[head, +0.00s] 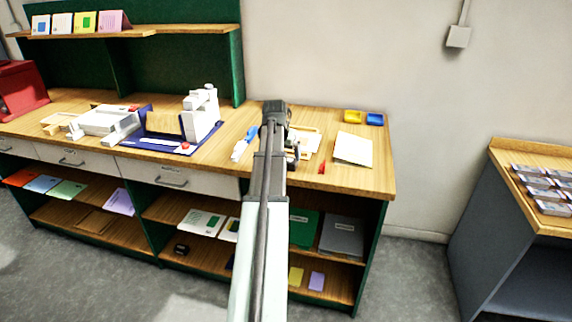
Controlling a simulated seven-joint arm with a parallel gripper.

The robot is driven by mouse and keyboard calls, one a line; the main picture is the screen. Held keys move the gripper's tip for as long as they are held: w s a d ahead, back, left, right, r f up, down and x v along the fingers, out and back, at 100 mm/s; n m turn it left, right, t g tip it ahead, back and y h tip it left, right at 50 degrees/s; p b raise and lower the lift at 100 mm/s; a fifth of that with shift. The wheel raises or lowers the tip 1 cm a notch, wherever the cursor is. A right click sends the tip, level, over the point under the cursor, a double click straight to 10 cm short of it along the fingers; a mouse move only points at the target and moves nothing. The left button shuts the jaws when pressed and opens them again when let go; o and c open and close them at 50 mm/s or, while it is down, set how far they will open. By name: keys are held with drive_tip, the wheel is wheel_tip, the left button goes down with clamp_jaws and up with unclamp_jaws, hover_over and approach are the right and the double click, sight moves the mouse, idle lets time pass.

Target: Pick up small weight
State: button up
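I cannot pick out a small weight with certainty. A small dark block (181,249) sits on the lower shelf under the bench, too small to identify. My arm reaches up from the bottom of the head view over the wooden bench (370,182). My gripper (292,153) seems to be at its far end, over the right part of the bench near a pale board. It is small and partly hidden by the arm, so its fingers and anything between them cannot be made out.
A blue and white tool (244,142) lies left of the arm. A cream booklet (353,149) and a small red piece (321,168) lie to its right. A white machine (200,114) stands left. A side table (530,160) holds several grey packs.

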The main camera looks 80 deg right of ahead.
drive_tip(key=shift+x, duration=2.6)
drive_tip(key=shift+s+r, duration=0.1)
drive_tip(key=c, duration=1.1)
